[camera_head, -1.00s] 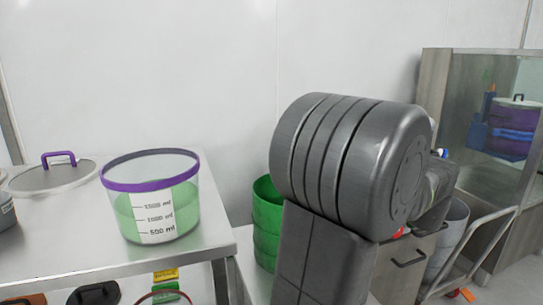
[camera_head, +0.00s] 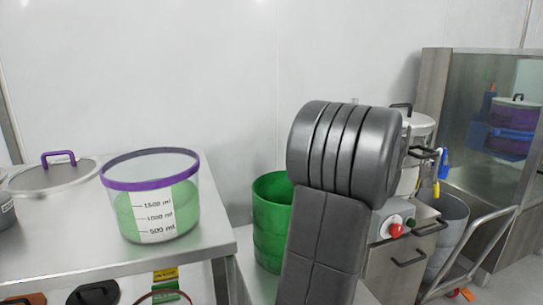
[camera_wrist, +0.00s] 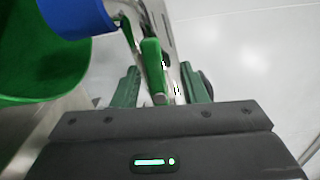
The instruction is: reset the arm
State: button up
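In the head view my arm stands upright at right of centre, and its large grey joint hides my gripper. In the wrist view my gripper (camera_wrist: 160,80) shows two dark green fingers standing apart. A bright green bar-shaped part shows between them, with gaps on both sides. I cannot tell what it belongs to or how far off it is. Nothing is visibly clamped.
A clear purple-rimmed measuring tub (camera_head: 151,180) and a lid (camera_head: 50,175) are on the steel table (camera_head: 95,250) at left. A green bin (camera_head: 270,215) stands behind my arm. Right of it are a steel cabinet (camera_head: 402,270), a grey bin (camera_head: 447,230) and a trolley handle (camera_head: 480,245).

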jog(key=shift+r+m+p, duration=0.2)
jog(key=shift+m+p, duration=1)
jog(key=shift+p, duration=0.95)
jog(key=shift+r+m+p, duration=0.2)
jog(key=shift+m+p, duration=1)
jog(key=shift+p, duration=0.9)
jog(key=shift+d+f+m+p, duration=0.1)
jog(key=shift+m+p, duration=0.4)
jog(key=shift+p, duration=0.4)
jog(key=shift+f, duration=0.1)
